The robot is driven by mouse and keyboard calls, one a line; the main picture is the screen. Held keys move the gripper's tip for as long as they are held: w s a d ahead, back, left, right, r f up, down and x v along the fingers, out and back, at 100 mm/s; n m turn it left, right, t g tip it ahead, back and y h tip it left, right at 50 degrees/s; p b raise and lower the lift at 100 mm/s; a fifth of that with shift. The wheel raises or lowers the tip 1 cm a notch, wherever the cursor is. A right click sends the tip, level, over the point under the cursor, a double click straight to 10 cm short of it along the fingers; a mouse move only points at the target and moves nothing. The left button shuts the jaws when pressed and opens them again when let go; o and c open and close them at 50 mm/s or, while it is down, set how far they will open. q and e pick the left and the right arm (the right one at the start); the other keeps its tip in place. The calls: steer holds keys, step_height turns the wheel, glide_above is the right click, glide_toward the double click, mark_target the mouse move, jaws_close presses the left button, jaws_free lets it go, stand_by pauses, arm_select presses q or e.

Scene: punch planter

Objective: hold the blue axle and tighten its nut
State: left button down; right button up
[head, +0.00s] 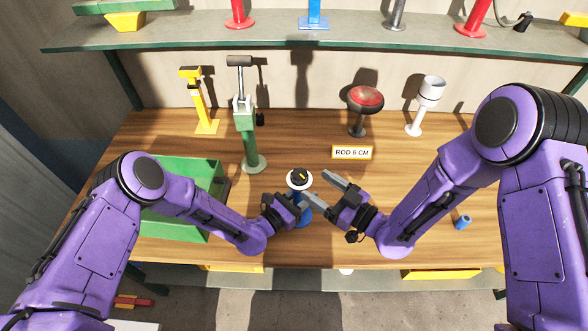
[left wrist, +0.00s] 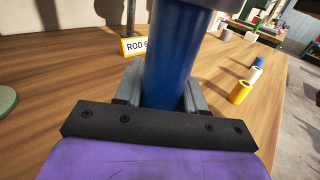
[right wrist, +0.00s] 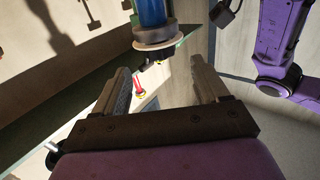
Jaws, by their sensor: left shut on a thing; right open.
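The blue axle (head: 305,218) stands upright near the table's front middle. A white disc (head: 290,183) sits at its top, with a black nut (head: 299,177) bearing a yellow mark. My left gripper (head: 303,203) is shut on the axle's shaft below the disc; the left wrist view shows the blue shaft (left wrist: 170,65) between its fingers. My right gripper (head: 318,186) is open and empty, just right of the axle's top. In the right wrist view the nut (right wrist: 150,60) lies beyond the open fingers (right wrist: 163,78), apart from them and nearer the left finger.
A green bin (head: 205,175) stands left and a green press (head: 247,130) behind it. A yellow stand (head: 199,100), a red-topped stand (head: 365,99) and a white stand (head: 430,92) line the back. A small blue cylinder (head: 463,222) lies right. A shelf (head: 300,39) runs above.

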mark_target(295, 170)
steer(key=x, duration=0.8)
steer(key=shift+w+a, duration=0.2)
steer(key=shift+a, duration=0.1)
steer(key=c, duration=1)
